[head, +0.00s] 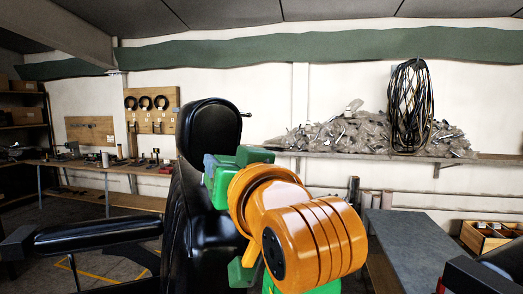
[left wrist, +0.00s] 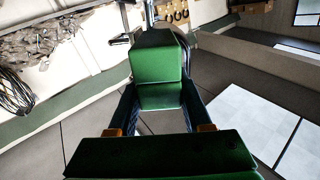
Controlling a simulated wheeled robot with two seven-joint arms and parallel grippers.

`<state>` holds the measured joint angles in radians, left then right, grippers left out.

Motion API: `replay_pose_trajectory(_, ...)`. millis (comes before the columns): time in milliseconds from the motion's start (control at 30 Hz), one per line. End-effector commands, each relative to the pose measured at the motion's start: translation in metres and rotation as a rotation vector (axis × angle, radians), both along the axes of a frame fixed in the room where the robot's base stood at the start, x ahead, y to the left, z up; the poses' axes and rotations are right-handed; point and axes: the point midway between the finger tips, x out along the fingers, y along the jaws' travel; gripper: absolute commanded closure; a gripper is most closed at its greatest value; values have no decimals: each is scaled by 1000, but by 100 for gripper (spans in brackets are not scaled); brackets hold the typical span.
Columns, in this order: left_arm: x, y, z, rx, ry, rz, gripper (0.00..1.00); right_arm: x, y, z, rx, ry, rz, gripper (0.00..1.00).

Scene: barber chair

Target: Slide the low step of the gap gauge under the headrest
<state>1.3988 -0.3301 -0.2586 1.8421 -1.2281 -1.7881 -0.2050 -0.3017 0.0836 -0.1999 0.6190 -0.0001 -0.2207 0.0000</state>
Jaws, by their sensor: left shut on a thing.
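The black headrest (head: 213,130) stands upright at the top of the barber chair in the head view. My left gripper (left wrist: 160,115) is shut on the green gap gauge (left wrist: 158,62), whose block shows a step between its two dark fingers in the left wrist view. In the head view the gauge (head: 222,182) is close to the chair back just below the headrest, partly hidden by my orange wrist. I cannot tell whether it touches the chair. A dark rounded edge lies behind the gauge's far end in the left wrist view. My right gripper is not in view.
A black armrest (head: 95,235) reaches out at the left, and another dark padded part (head: 490,272) is at the lower right. A grey-topped bench (head: 415,240) stands to the right. A wall shelf with bags and a cable coil (head: 410,105) is behind.

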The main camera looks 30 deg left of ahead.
Motion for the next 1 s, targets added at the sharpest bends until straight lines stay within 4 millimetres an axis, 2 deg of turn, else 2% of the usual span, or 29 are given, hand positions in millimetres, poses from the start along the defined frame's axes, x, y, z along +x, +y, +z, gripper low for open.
replay_pose_trajectory(400,-1,8,-36,2,-1,0,100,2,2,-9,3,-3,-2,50)
replay_pose_trajectory(1000,31,45,-36,2,2,2,100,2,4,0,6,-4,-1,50)
